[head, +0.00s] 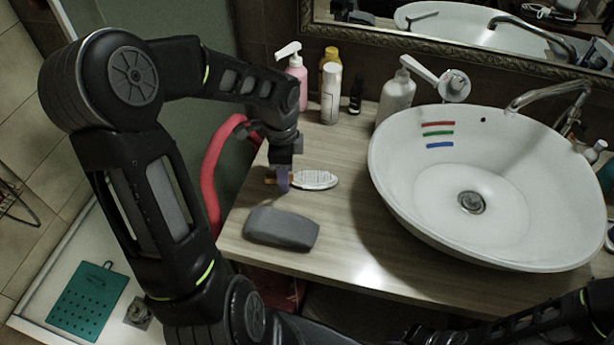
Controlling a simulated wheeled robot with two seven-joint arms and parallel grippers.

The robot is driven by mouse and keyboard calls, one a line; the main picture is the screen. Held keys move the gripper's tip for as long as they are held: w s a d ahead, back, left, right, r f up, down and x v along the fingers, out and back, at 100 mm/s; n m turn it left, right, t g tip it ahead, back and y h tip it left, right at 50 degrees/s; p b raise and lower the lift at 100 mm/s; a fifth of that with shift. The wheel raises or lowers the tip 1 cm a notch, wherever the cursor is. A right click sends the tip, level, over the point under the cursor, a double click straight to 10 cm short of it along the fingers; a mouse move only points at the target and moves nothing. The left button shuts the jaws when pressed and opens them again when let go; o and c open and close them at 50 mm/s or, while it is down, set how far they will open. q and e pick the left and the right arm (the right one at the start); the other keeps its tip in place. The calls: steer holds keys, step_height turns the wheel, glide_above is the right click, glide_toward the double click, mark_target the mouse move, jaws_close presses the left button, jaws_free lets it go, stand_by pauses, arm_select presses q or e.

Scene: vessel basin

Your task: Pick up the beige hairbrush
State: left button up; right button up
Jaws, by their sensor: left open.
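The beige hairbrush (316,180) lies on the wooden countertop (342,240), left of the basin. Its pale bristle head points right and its orange-brown handle points left. My left gripper (282,182) points down over the handle, close to where it meets the head. The jaws are open and cover part of the handle. A purple patch shows at the fingertips. I cannot tell whether the fingers touch the brush. My right gripper is out of view; only a dark part of my right arm shows at the lower right.
A dark grey block-like object (281,229) lies in front of the brush. The white basin (390,205) stands to the right. A pink pump bottle (297,78), a white bottle (330,95) and a white dispenser (396,97) stand behind. Bare counter lies between brush and basin.

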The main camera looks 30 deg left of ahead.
arm_select(q)
steer(key=shift+c, duration=0.3)
jaws_close()
stand_by(0.4)
